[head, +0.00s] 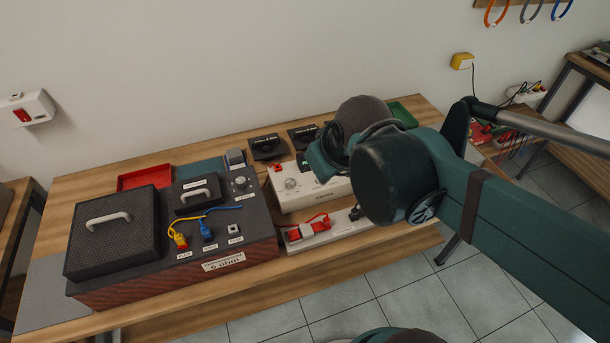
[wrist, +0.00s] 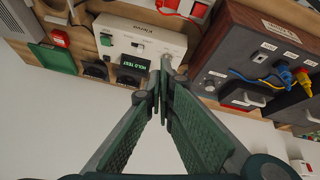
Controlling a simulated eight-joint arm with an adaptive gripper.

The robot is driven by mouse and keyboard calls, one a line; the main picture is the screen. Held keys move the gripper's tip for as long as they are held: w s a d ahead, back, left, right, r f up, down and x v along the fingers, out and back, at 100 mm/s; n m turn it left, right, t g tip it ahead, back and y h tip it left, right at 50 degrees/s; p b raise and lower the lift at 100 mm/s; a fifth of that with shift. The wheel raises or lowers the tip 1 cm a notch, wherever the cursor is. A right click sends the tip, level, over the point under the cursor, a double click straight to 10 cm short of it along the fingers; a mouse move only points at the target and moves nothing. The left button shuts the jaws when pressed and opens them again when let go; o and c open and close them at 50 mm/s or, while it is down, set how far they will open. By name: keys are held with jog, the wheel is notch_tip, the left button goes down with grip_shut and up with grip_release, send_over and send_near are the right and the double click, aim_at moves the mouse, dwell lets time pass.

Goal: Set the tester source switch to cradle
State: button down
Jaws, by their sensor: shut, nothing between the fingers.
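A white box with a dial (head: 291,184), which looks like the tester (head: 285,200), sits mid-bench, partly behind my arm in the head view. In the wrist view the white box (wrist: 118,30) is at the top, with a small dark control (wrist: 138,44) on its face. I cannot read the small labels, so I cannot tell which control is the source switch or how it is set. My gripper (wrist: 165,68) is shut and empty, its tips overlapping the box's right edge in the wrist view; contact cannot be told. My arm hides the gripper in the head view.
A red tray (head: 146,177) and a green tray (wrist: 52,57) lie near the wall.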

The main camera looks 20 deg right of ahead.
jog(key=w+f+n+g+h+p, duration=0.2)
jog(key=w+f+n, duration=0.4)
jog(key=w, duration=0.3)
jog(key=w+a+f+n+g+h+p, duration=0.1)
jog(key=w+f+n+g+p, duration=0.3)
jog(key=w+n, duration=0.5)
notch_tip(320, 180, down, 3)
jog(key=shift+a+r+h, duration=0.1)
jog(key=shift+a+h, duration=0.1)
jog(key=shift+h, duration=0.3)
dwell(0.7)
dwell(0.5)
jog(key=shift+b+x, duration=0.5)
jog(key=shift+x, duration=4.5)
